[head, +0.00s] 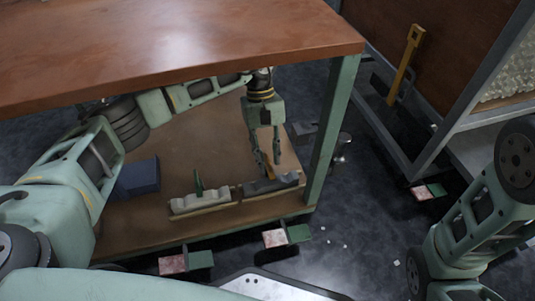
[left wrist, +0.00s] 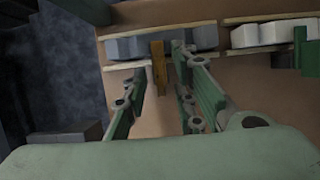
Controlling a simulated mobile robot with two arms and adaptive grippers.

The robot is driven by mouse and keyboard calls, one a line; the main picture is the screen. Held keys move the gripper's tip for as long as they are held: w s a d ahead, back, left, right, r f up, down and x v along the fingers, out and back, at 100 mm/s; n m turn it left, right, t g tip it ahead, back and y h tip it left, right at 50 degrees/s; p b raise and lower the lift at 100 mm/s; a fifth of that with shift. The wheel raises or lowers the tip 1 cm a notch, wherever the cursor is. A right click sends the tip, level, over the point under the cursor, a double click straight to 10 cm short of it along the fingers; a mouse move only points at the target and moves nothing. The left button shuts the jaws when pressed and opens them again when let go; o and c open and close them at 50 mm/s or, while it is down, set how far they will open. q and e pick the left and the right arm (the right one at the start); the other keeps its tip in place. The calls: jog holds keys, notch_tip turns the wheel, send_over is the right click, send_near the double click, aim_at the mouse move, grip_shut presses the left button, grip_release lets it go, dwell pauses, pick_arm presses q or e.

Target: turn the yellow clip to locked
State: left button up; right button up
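The yellow clip (head: 266,166) stands up from a grey block (head: 262,188) at the right end of the lower shelf. It also shows in the left wrist view (left wrist: 159,64) as an upright orange-yellow bar in front of the grey block (left wrist: 199,38). My left gripper (head: 266,150) reaches down over the clip from above. In the left wrist view its two fingers (left wrist: 160,75) are apart, with the clip between or just beyond their tips and a gap on each side. The clip's lower end is hard to make out. My right gripper is out of view.
A white block (head: 202,202) with an upright green clip (head: 198,184) stands to the left on the shelf (head: 150,225). A blue box (head: 137,178) lies farther left. The tabletop (head: 160,45) overhangs my left arm, and a green table leg (head: 330,135) stands right of the gripper.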

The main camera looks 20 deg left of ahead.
pick_arm(q)
jog(key=v, duration=0.7)
jog(key=shift+r, duration=0.2)
dwell(0.4)
